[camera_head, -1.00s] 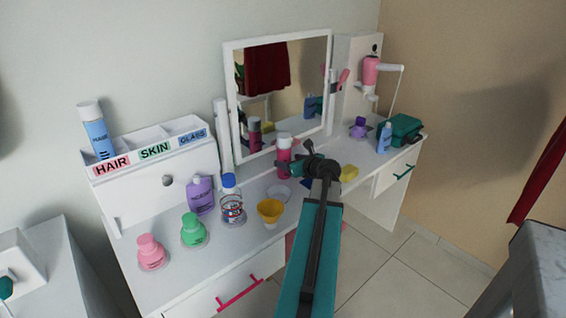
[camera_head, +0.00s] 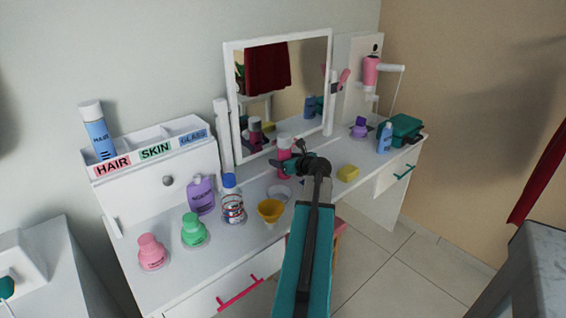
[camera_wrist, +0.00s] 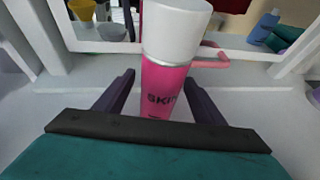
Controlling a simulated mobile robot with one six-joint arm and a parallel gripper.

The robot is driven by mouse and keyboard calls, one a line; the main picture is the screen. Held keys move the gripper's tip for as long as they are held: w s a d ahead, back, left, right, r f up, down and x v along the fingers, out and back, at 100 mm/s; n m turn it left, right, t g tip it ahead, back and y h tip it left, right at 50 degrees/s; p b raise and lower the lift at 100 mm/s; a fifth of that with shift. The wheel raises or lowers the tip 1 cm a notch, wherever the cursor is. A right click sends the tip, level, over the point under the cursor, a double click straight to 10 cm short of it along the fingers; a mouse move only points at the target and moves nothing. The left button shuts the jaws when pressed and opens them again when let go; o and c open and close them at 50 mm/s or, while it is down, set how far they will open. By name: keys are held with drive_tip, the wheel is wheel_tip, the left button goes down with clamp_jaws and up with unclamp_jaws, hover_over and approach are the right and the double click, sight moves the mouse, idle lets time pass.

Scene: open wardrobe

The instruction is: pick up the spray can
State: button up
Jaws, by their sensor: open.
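The spray can is a pink cylinder with a white cap, marked SKIN. It stands upright on the white vanity top, in front of the mirror, in the head view (camera_head: 284,150). In the wrist view the spray can (camera_wrist: 168,70) is centred and close, between the two dark fingers. My gripper (camera_head: 298,158) is open, with one finger on each side of the can's lower part in the wrist view (camera_wrist: 160,92). I cannot tell whether either finger touches it. The can's base is hidden behind the gripper's dark crossbar.
The mirror (camera_head: 228,70) stands behind the can. A yellow sponge (camera_head: 348,173) lies to the right. A labelled organiser (camera_head: 200,160) stands at the back left.

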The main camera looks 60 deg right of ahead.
sight(279, 157)
drive_tip(key=shift+x, duration=1.85)
drive_tip(key=shift+c, duration=0.2)
drive_tip(key=c, duration=1.3)
drive_tip(key=shift+w+a+r+p, duration=0.1)
drive_tip(key=shift+r+p, duration=0.25)
drive_tip(key=shift+p, duration=0.25)
